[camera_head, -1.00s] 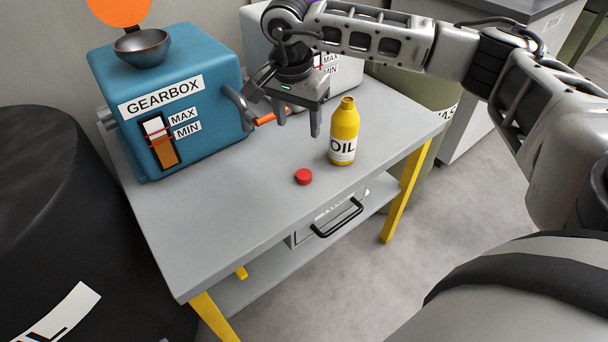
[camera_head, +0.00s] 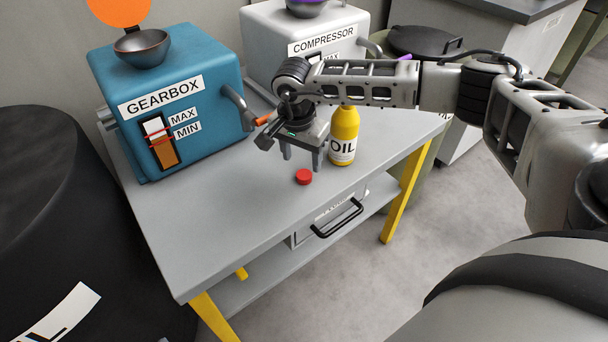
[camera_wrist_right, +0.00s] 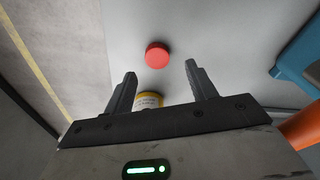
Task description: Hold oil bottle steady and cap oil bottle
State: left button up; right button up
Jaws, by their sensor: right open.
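The yellow oil bottle (camera_head: 342,150) stands upright on the grey table, its top partly hidden behind my right arm. The red cap (camera_head: 303,177) lies on the table to the left of the bottle and nearer the front edge. My right gripper (camera_head: 301,164) is open and empty, pointing down just above and behind the cap. In the right wrist view the cap (camera_wrist_right: 157,55) sits ahead of the two spread fingers (camera_wrist_right: 160,82), apart from both. A bit of the bottle (camera_wrist_right: 148,100) shows between the fingers, near the gripper body. My left gripper is not in view.
The blue gearbox (camera_head: 203,68) stands at the table's back left, with a handle on its right side. The white compressor (camera_head: 270,40) stands at the back. A drawer (camera_head: 312,232) is under the front edge. The table's front left (camera_head: 205,225) is clear.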

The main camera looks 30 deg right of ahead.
aim_at(304, 174)
jog(key=f, duration=0.4)
jog(key=shift+s+d+f, duration=0.1)
jog(key=shift+d+f, duration=0.1)
jog(key=shift+f, duration=0.1)
jog(key=c, duration=1.1)
jog(key=shift+r, duration=0.5)
notch_tip(304, 174, up, 2)
jog(key=shift+r, duration=0.15)
jog(key=s+a+r, duration=0.2)
jog(key=s+r, duration=0.1)
jog(key=s, duration=0.1)
jog(key=s+a+r, duration=0.2)
jog(key=s+r, duration=0.1)
jog(key=s, duration=0.1)
jog(key=s+a+r, duration=0.2)
jog(key=s+r, duration=0.1)
jog(key=s, duration=0.1)
jog(key=shift+s+r, duration=0.35)
jog(key=shift+r, duration=0.05)
